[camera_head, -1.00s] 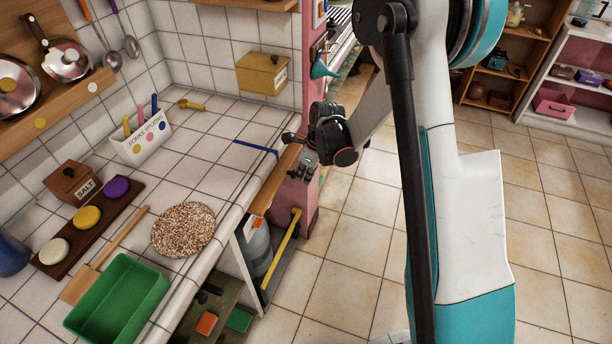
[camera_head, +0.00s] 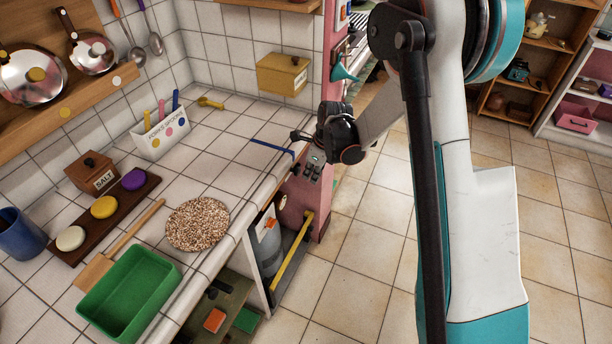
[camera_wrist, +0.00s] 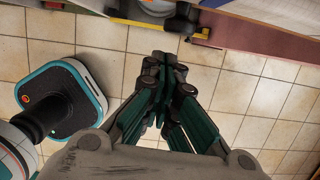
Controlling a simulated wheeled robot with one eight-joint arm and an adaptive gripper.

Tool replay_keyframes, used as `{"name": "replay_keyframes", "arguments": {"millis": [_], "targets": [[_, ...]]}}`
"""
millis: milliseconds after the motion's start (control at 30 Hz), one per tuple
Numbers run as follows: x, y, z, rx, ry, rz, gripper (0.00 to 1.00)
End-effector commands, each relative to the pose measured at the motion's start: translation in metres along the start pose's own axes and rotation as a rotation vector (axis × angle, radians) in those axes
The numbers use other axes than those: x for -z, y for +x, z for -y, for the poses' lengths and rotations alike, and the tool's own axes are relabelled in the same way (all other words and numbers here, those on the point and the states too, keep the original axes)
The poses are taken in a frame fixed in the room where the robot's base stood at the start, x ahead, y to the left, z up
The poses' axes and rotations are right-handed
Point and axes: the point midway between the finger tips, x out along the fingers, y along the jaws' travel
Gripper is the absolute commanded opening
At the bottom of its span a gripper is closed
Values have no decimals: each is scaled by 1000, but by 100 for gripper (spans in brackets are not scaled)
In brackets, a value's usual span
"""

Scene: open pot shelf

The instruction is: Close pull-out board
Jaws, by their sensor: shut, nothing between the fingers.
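The pull-out board appears as a narrow wooden strip (camera_head: 273,188) along the front edge of the white tiled counter, in the head view. Only this thin edge shows. My gripper (camera_head: 297,136) is at the counter's front right corner, just beyond the strip's far end, pointing left. Whether it touches the board cannot be told. In the wrist view my gripper (camera_wrist: 164,66) is shut and empty, with the tiled floor behind its fingers.
A blue bar (camera_head: 270,148) lies on the counter near my gripper. An open compartment with a yellow bar (camera_head: 292,252) is below. A green tray (camera_head: 130,290), a speckled round mat (camera_head: 197,223) and a yellow box (camera_head: 282,74) stand around the counter. The floor at right is clear.

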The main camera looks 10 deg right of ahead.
Motion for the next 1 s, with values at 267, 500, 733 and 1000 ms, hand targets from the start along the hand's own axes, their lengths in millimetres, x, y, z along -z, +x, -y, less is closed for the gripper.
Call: {"name": "replay_keyframes", "arguments": {"millis": [267,500,733,1000], "targets": [[14,-53,7,-1,-1,-3,0],[14,-91,7,-1,0,-3,0],[15,-103,7,-1,-1,-3,0],[16,-123,0,20,-91,0,0]]}}
